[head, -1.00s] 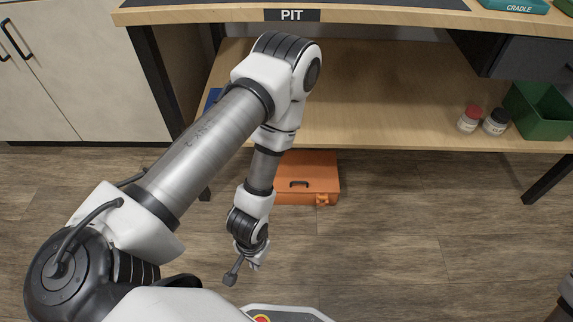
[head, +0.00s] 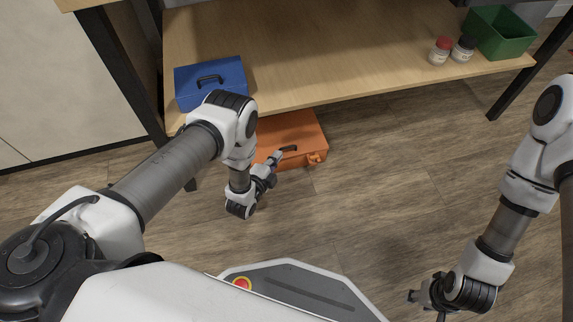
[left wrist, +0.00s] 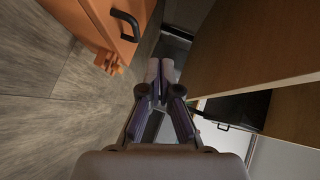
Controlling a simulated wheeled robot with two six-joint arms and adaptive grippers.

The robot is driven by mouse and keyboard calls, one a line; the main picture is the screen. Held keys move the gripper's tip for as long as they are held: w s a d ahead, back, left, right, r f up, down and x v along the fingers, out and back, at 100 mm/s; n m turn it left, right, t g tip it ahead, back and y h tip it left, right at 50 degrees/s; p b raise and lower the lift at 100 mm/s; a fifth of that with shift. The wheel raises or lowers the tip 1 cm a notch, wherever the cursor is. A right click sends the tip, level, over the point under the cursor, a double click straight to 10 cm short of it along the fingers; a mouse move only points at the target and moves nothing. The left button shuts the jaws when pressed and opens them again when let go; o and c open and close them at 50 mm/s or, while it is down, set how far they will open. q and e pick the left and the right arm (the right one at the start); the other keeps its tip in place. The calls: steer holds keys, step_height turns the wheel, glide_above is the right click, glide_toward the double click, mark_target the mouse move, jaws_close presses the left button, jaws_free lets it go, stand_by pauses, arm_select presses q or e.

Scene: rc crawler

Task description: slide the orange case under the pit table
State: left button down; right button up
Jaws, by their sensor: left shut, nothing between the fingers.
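The orange case (head: 297,130) lies flat on the floor at the lower shelf of the pit table (head: 330,50). Its front part sticks out past the shelf edge; its back is hidden beneath the shelf. My left arm covers its left part. My right gripper (head: 424,303) is open and empty, low at the right, away from the case.
A blue toolbox (head: 210,82) stands on the shelf's left end. Two small jars (head: 440,52) and a green bin (head: 500,32) stand at its right end. Black table legs (head: 125,80) flank the shelf. The wooden floor (head: 380,180) right of the case is clear.

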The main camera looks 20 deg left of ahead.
arm_select(q)
steer(key=s+d+f+m, duration=0.1)
steer(key=s+f, duration=0.2)
steer(key=s+d+f+m+t+h, duration=0.1)
steer(key=s+f, duration=0.1)
steer(key=f, duration=0.1)
steer(key=s+d+f+m+t+b, duration=0.1)
steer(key=s+f, duration=0.2)
steer(key=shift+s+d+f+m+h, duration=0.2)
steer(key=shift+s+d+m+h, duration=0.05)
steer(key=shift+s+m+h, duration=0.1)
steer(key=b, duration=0.5)
glide_toward(294, 157)
steer(key=w+d, duration=0.3)
steer(key=shift+w+d+f, duration=0.15)
steer(key=shift+d+f, duration=0.15)
steer(key=shift+d, duration=0.1)
steer(key=w+a, duration=0.1)
steer(key=w+a+b, duration=0.1)
steer(key=shift+w+a+r, duration=0.1)
steer(key=shift+w, duration=0.2)
steer(key=shift+w+r, duration=0.1)
steer(key=shift+r, duration=0.05)
steer(key=shift+a, duration=0.1)
